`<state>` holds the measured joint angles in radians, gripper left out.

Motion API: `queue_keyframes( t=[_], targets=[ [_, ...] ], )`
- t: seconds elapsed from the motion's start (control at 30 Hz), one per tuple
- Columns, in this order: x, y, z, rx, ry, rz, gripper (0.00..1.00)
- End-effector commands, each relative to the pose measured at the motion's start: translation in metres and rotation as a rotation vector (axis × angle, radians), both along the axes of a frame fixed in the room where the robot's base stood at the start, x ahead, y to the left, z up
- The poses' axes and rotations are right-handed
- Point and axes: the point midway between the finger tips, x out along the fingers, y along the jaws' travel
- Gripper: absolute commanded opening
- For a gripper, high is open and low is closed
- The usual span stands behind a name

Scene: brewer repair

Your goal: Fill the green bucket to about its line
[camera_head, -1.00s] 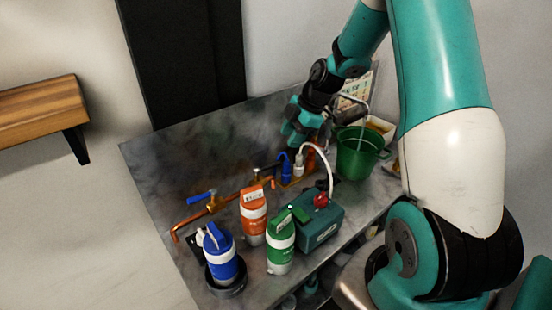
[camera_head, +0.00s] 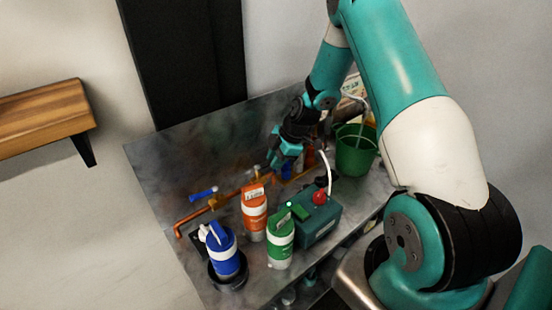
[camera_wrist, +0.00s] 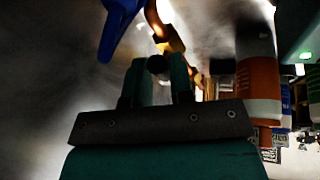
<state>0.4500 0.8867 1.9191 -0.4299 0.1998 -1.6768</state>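The green bucket (camera_head: 355,155) stands upright at the back right of the bench. A thin pale line, perhaps a water stream, drops towards it from the curved spout (camera_head: 352,100). The fill line and water level cannot be made out. My gripper (camera_head: 272,163) is left of the bucket, low over the copper pipe (camera_head: 226,198). In the wrist view my gripper's teal fingers (camera_wrist: 158,85) are apart, with a dark round part (camera_wrist: 157,65) showing between or beyond them. A blue valve handle (camera_wrist: 118,28) is at upper left; a blue handle also shows in the head view (camera_head: 203,193).
Orange (camera_head: 254,215), green (camera_head: 280,243) and blue (camera_head: 223,255) canisters stand at the front left. A green box (camera_head: 318,222) with a red knob sits right of them. A wooden shelf (camera_head: 40,110) is on the left wall.

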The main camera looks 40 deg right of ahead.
Motion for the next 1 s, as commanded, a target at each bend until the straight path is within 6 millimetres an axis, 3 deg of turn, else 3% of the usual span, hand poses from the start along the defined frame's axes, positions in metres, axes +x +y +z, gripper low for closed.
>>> queue_keyframes(
  t=[0.03,0.1,0.83,0.87,0.9,0.97,1.0],
  targets=[
    [-0.0001,-0.0001,0.0002,0.0,0.0,0.0,0.1],
    [-0.0001,-0.0001,0.0002,0.0,0.0,0.0,0.0],
    [-0.0075,0.0032,0.0007,0.001,0.0,-0.143,0.0],
    [-0.0075,0.0032,0.0007,0.001,0.0,-0.143,0.17],
    [-0.0075,0.0032,0.0007,0.001,0.0,-0.143,0.26],
    [-0.0075,0.0032,0.0007,0.0,-0.001,-0.142,0.4],
    [-0.0075,0.0032,0.0007,0.0,-0.001,-0.142,0.4]
  ],
)
